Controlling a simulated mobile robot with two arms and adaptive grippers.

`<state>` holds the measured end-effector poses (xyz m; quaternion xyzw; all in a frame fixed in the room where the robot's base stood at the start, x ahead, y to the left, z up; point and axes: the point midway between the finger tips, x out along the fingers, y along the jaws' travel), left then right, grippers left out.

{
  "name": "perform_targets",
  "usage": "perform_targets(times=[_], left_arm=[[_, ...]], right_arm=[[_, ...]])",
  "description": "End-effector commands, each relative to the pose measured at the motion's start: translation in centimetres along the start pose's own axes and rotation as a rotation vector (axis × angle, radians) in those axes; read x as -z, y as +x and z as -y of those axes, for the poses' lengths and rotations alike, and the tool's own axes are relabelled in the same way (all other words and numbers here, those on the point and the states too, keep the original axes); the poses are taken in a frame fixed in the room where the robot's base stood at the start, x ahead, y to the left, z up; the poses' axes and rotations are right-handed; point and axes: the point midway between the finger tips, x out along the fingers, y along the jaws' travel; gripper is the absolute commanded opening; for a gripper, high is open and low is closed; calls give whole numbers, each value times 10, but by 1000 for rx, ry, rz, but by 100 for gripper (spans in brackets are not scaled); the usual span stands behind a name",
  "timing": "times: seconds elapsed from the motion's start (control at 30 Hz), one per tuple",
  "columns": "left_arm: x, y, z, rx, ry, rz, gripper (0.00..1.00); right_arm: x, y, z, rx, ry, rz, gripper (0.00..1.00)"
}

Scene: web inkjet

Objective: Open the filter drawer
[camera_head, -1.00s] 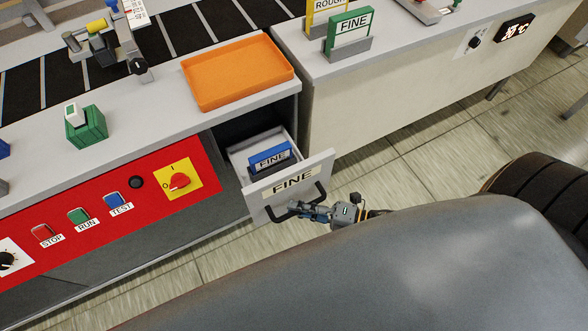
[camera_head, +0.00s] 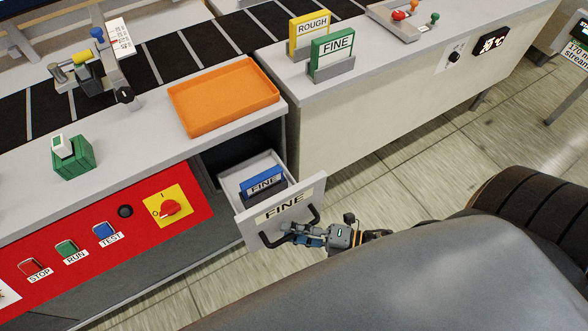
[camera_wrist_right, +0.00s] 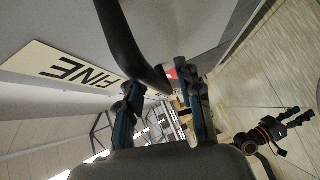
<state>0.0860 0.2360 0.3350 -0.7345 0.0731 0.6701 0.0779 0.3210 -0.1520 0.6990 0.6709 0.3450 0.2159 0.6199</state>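The filter drawer (camera_head: 262,240) is a light grey drawer labelled FINE, pulled out of the cabinet under the counter. A blue FINE filter (camera_head: 262,181) stands inside it. The drawer's black handle (camera_head: 315,216) is on its front, and it also shows in the right wrist view (camera_wrist_right: 122,45). My right gripper (camera_head: 290,235) is at the handle.
An orange tray (camera_head: 225,97) lies on the counter above the drawer. A red control panel (camera_head: 100,235) with buttons and a yellow-backed rotary switch (camera_head: 169,207) is left of the drawer. Yellow ROUGH (camera_head: 312,32) and green FINE (camera_head: 332,52) filters stand on the right-hand counter. Tiled floor lies beyond.

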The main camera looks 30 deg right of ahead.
Motion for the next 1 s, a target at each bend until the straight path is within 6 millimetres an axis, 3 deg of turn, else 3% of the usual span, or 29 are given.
perform_targets(times=[0.17, 0.6, 0.8, 1.0], left_arm=[[0, 0, 0, 0, 0, 0, 40], [1, 0, 0, 0, 1, 0, 40], [1, 0, 0, -1, 1, -1, 40], [1, 0, 0, -1, 1, 0, 40]], right_arm=[[0, -16, 1, 3, 2, 1, 36], [0, -103, 1, 4, 0, 1, 36], [0, -119, 0, 1, 0, -1, 36], [0, -120, 0, 0, 0, -1, 36]])
